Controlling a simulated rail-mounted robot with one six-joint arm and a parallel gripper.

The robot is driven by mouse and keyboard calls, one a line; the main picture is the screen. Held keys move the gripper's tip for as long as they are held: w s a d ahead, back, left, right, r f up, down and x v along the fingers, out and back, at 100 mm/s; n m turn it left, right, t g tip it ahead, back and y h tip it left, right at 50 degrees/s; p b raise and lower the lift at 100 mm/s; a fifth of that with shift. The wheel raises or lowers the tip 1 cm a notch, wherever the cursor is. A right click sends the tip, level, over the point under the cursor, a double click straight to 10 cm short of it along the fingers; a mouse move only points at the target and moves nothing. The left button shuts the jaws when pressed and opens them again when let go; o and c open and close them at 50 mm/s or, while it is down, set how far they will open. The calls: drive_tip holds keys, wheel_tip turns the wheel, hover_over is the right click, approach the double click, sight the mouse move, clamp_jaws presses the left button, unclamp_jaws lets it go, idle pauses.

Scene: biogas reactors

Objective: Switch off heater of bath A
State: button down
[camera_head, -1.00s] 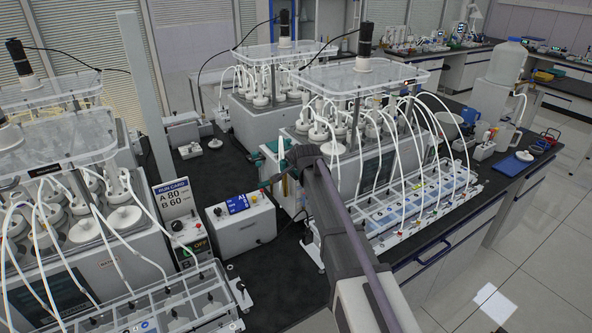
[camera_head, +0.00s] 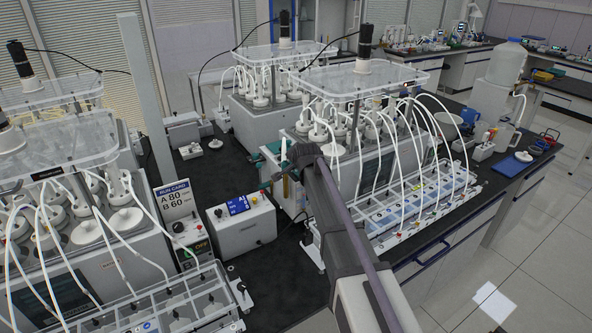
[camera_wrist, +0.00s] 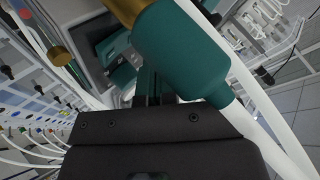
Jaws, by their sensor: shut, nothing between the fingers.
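My gripper (camera_head: 275,180) is in the head view, at the end of my dark arm, in front of the right-hand bath (camera_head: 372,165). It is shut and empty, above the black bench beside the white box. In the wrist view a large teal cylinder with a gold end (camera_wrist: 182,48) is close to the camera; I cannot tell what it is.
Clear bottle racks with white tubes (camera_head: 420,205) stand before the baths. Black bench top is bare below the white box (camera_head: 275,275).

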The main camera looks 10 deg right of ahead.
drive_tip(key=shift+s+d+r+p, duration=0.1)
drive_tip(key=shift+s+r+p, duration=0.05)
drive_tip(key=shift+r+p, duration=1.15)
drive_tip(key=shift+s+r+p, duration=0.15)
drive_tip(key=shift+r+p, duration=1.1)
drive_tip(key=shift+r, duration=0.05)
drive_tip(key=shift+f, duration=0.1)
drive_tip(key=s+f+n+g+b, duration=0.3)
drive_tip(key=s+f, duration=0.2)
drive_tip(key=s, duration=0.8)
drive_tip(key=s+f+n+g+b, duration=0.3)
drive_tip(key=s+f, duration=0.3)
drive_tip(key=s, duration=0.7)
drive_tip(key=s+f+n+g+b, duration=0.4)
drive_tip(key=s+f, duration=0.1)
drive_tip(key=s, duration=0.9)
drive_tip(key=shift+a+f, duration=0.25)
drive_tip(key=shift+f, duration=0.15)
